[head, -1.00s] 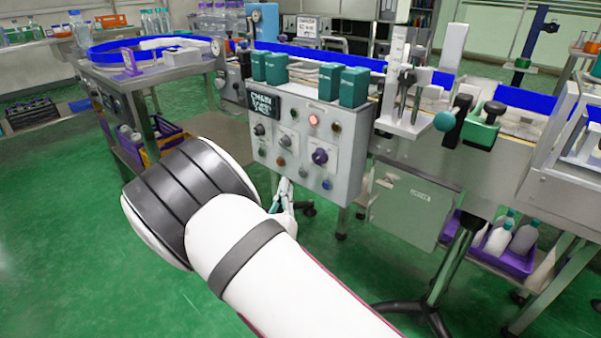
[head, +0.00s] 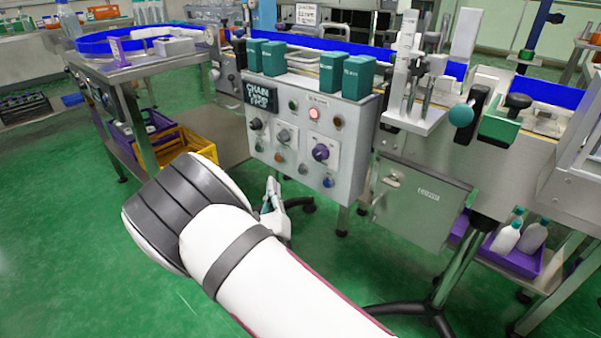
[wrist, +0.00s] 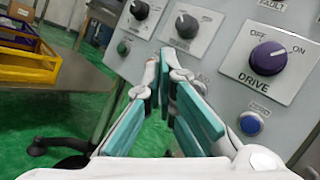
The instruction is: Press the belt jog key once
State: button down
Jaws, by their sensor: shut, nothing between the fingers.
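The grey control panel (head: 352,130) faces me in the head view, with knobs, lamps and a low row of buttons. I cannot read which button is the belt jog key. A blue button (wrist: 250,123) sits below the purple DRIVE knob (wrist: 268,57); it also shows in the head view (head: 328,181). A green button (wrist: 123,47) is at the left in the wrist view. My gripper (wrist: 160,68) is shut and empty, its teal-padded fingers pointing at the panel's lower part and hiding some of it. In the head view my gripper (head: 270,186) is just below the panel.
A red lamp (head: 314,113) glows on the panel. Green boxes (head: 273,58) stand on its top. A hinged grey cover (head: 425,200) is to its right. A yellow crate (head: 190,150) sits on a low shelf at the left.

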aim_at(302, 171)
jog(key=w+d, duration=0.4)
jog(key=w, duration=0.1)
jog(key=shift+w+d, duration=0.15)
jog(key=shift+w, duration=0.05)
jog(key=shift+w, duration=0.1)
dwell(1.4)
jog(key=shift+w+d, duration=0.25)
jog(key=shift+d, duration=0.05)
jog(key=shift+w+d, duration=0.25)
jog(key=shift+w, duration=0.05)
dwell(0.8)
dwell(0.3)
jog(key=shift+s+a+p, duration=0.5)
jog(key=shift+s+p, duration=0.05)
jog(key=shift+s, duration=0.1)
jog(key=shift+s+a, duration=0.1)
